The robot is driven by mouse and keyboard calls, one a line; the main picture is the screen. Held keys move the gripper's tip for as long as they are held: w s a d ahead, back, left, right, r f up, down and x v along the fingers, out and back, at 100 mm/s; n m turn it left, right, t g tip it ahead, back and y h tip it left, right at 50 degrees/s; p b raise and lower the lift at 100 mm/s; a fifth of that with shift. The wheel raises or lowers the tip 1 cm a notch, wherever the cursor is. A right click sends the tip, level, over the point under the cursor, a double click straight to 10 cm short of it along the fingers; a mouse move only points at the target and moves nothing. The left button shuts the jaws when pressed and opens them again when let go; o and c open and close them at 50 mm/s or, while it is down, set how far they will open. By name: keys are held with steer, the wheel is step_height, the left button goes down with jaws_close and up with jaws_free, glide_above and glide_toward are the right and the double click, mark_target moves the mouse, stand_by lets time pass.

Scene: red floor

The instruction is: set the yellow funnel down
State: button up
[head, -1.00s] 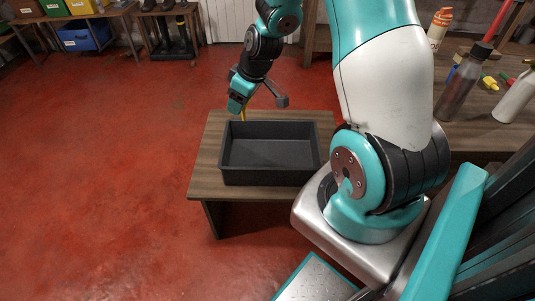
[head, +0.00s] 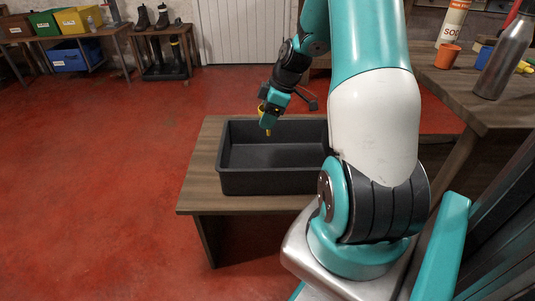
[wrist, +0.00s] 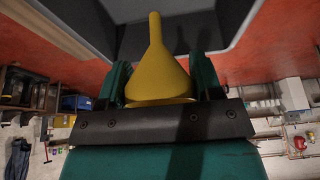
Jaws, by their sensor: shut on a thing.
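The yellow funnel (wrist: 157,70) is between the two teal fingers of my gripper (wrist: 160,84) in the wrist view, with its narrow spout pointing away from the gripper. In the head view, my gripper (head: 268,118) is shut on the funnel (head: 268,131), and only small yellow parts of it show. The gripper holds it over the dark grey bin (head: 270,183), near the bin's far side. The bin's inside, as far as it shows, is empty.
The bin stands on a low wooden table (head: 200,190), with bare wood at its left. At the right, a higher wooden bench (head: 455,85) holds a metal bottle (head: 506,58), an orange cup (head: 447,56) and other items. Open red floor (head: 90,180) lies to the left.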

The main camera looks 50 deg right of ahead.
step_height(320, 180, down, 12)
steer(key=b, duration=0.3)
steer(key=shift+f, duration=0.1)
steer(key=shift+f+b, duration=0.15)
steer(key=shift+b, duration=0.15)
steer(key=o, duration=0.9)
